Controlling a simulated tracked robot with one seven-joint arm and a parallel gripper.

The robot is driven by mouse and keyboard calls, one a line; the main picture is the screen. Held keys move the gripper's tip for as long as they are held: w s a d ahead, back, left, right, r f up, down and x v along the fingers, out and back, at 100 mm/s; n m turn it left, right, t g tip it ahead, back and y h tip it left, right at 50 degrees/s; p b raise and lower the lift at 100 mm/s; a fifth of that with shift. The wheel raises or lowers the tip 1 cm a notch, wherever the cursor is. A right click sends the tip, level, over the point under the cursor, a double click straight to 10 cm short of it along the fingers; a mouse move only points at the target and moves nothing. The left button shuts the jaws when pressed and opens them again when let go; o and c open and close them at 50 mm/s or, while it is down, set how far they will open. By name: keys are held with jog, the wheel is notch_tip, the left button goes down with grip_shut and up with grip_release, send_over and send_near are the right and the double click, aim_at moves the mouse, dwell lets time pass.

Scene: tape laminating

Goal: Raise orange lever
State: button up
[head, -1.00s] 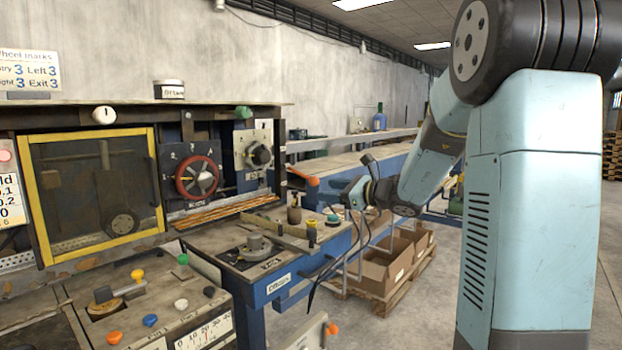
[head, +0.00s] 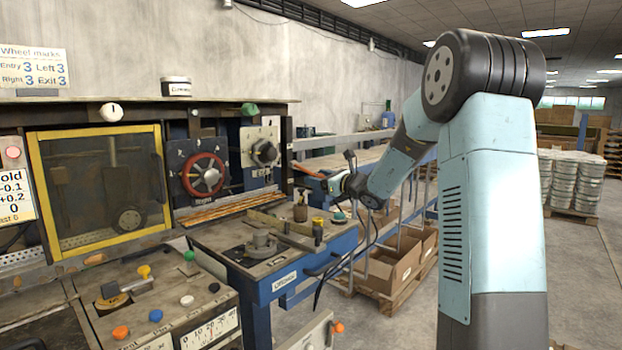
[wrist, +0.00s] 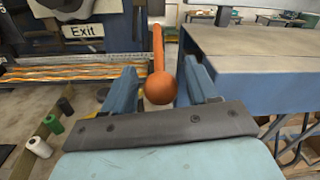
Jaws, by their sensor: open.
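The orange lever (wrist: 158,48) is a rod with a round ball end (wrist: 160,88), seen close up in the wrist view. The ball appears between the two blue fingers of my gripper (wrist: 160,72), with a gap on each side. My gripper is open. In the head view the lever (head: 306,168) is a small orange bar to the right of the black and white dial panels. It slopes down to the right toward my gripper (head: 331,183), which is at its lower end. The lever's far end is unclear.
A blue-sided table (wrist: 255,50) stands right of the lever in the wrist view. An "Exit" sign (wrist: 83,32) and orange strips are at left. Cardboard boxes (head: 395,265) lie below.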

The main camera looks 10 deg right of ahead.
aim_at(307, 172)
jog(key=shift+x, duration=1.4)
grip_shut()
